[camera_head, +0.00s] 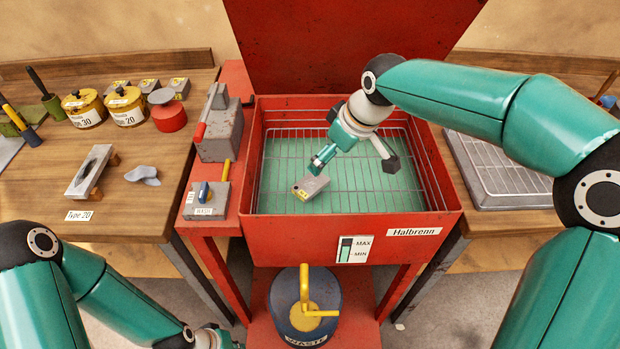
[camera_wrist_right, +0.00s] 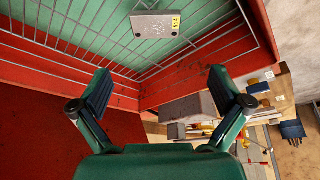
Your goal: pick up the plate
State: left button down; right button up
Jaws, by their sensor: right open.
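A small grey plate (camera_head: 311,187) with a yellow marked corner lies on the wire rack of the red wash basin, towards its front left. It also shows in the right wrist view (camera_wrist_right: 155,24), at the top middle, beyond my fingertips. My right gripper (camera_head: 352,163) hangs over the basin, open and empty, with its left finger close to the plate in the head view. The right wrist view shows its two fingers (camera_wrist_right: 160,88) spread wide with nothing between them. I cannot tell the exact gap to the plate.
The red basin walls (camera_head: 345,226) and raised lid (camera_head: 340,40) surround the rack (camera_head: 405,180). Several tagged plates (camera_head: 149,85) and yellow tins (camera_head: 126,105) stand on the left bench. A wire tray (camera_head: 490,165) lies at the right. A waste bin (camera_head: 300,310) stands below.

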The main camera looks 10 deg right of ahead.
send_over(311, 182)
jog(key=s+d, duration=0.2)
jog(key=s, duration=0.1)
notch_tip(311, 182, down, 9)
jog(key=shift+s+a+f, duration=0.1)
jog(key=shift+s+f, duration=0.05)
jog(key=x, duration=0.2)
jog(key=w+p+x, duration=0.1)
jog(key=x, duration=0.1)
jog(key=shift+a+p, duration=0.2)
jog(key=shift+p, duration=0.1)
jog(key=shift+w+f, duration=0.1)
jog(key=shift+f, duration=0.35)
jog(key=c, duration=1.3)
jog(key=shift+w+r, duration=0.1)
jog(key=shift+c, duration=0.5)
jog(key=shift+a+r, duration=0.1)
jog(key=shift+r, duration=0.05)
